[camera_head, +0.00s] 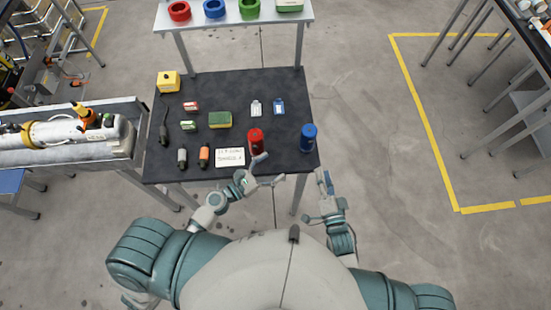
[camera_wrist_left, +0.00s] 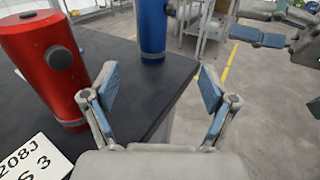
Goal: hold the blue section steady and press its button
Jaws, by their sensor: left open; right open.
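The blue section (camera_head: 308,137) is a short upright cylinder near the right front corner of the dark table (camera_head: 285,95). My left gripper (camera_head: 262,172) is open and empty at the table's front edge, by the red section and apart from the blue one. My right gripper (camera_head: 325,183) is open and empty, in front of the table and below the blue section.
A white card (camera_head: 230,157) with text lies left of the red section. Several small tools, boxes and a yellow block (camera_head: 168,82) lie further left. A raised shelf (camera_head: 235,22) holds coloured rings at the back.

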